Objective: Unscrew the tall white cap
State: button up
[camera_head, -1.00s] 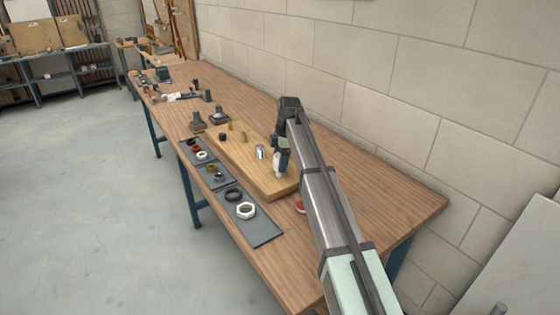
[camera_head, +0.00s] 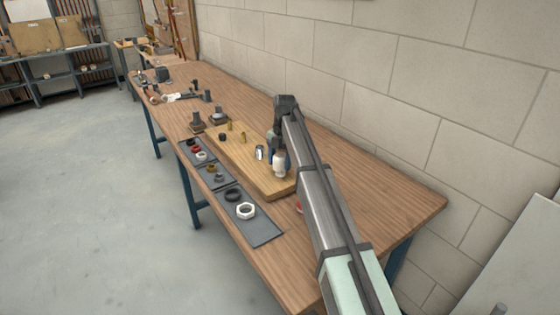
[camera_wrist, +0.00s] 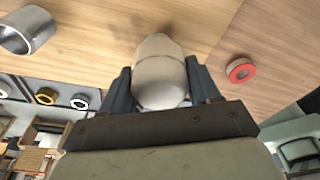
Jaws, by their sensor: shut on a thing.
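The tall white cap (camera_head: 279,166) is rounded and stands at the near right end of the wooden board (camera_head: 276,195) in the head view. In the wrist view the white cap (camera_wrist: 158,62) fills the space between the two dark fingers. My gripper (camera_wrist: 160,78) is shut on it, one finger on each side. In the head view my gripper (camera_head: 277,148) is at the cap, partly behind it. The cap's lower end and any thread are hidden, so I cannot tell how far it is turned.
A chrome cylinder (camera_head: 259,153) stands on the board left of the cap. A red ring (camera_wrist: 240,70) lies right of the cap in the wrist view. Dark mats with rings and nuts, including a white nut (camera_head: 246,211), line the bench's front. A block wall (camera_head: 400,100) stands behind.

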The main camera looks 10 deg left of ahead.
aim_at(280, 156)
jog(key=o, duration=1.3)
jog(key=shift+r, duration=0.1)
jog(key=shift+r, duration=2.4)
